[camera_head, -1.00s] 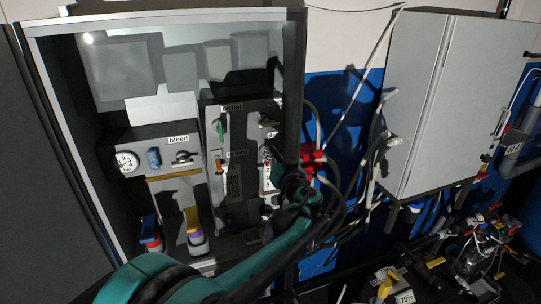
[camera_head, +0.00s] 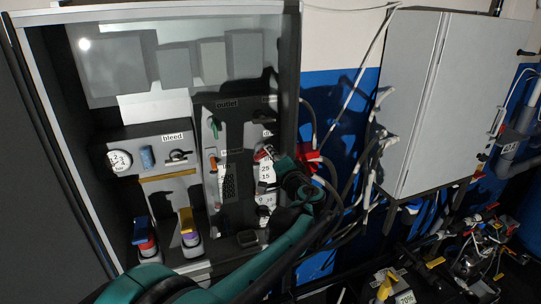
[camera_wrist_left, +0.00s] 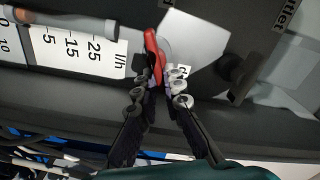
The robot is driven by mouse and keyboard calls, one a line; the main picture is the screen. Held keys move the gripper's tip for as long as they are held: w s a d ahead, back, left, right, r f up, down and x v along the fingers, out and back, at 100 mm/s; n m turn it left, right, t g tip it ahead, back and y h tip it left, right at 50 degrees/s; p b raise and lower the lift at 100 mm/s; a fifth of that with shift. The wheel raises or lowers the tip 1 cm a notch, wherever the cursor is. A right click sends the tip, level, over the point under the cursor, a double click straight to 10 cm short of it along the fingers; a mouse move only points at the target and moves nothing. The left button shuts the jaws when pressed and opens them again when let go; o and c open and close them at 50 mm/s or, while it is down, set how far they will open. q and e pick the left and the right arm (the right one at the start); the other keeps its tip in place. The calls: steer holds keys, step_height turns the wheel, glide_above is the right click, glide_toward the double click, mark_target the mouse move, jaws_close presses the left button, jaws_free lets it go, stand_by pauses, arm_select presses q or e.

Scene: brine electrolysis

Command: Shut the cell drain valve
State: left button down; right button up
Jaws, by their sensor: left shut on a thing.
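A red valve handle (camera_wrist_left: 155,55) sits on the dark panel beside a partly covered label (camera_wrist_left: 183,70) that starts with "d". My left gripper (camera_wrist_left: 162,82) is shut on the lower part of this handle, which stands slightly tilted in the left wrist view. In the head view the red handle (camera_head: 262,154) shows small at the panel's right side, with my left gripper (camera_head: 274,158) at it. The fingers and wrist hide part of the valve and its label. My right gripper is not in view.
A flow scale (camera_wrist_left: 80,45) marked l/h is close to the gripper. A dark knob (camera_wrist_left: 238,75) stands at the other side. The cabinet's right wall (camera_head: 290,80) is close to my arm. Hoses (camera_head: 345,165) hang right of it.

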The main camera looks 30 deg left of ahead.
arm_select(q)
steer(key=m, duration=0.2)
steer(key=f+m+b, duration=0.1)
steer(key=m, duration=0.1)
steer(key=shift+w+d+m, duration=0.1)
steer(key=shift+m, duration=0.3)
stand_by(0.4)
steer(key=c, duration=1.6)
jaws_free()
steer(key=shift+c, duration=0.2)
steer(key=shift+d, duration=0.1)
steer(key=v, duration=1.2)
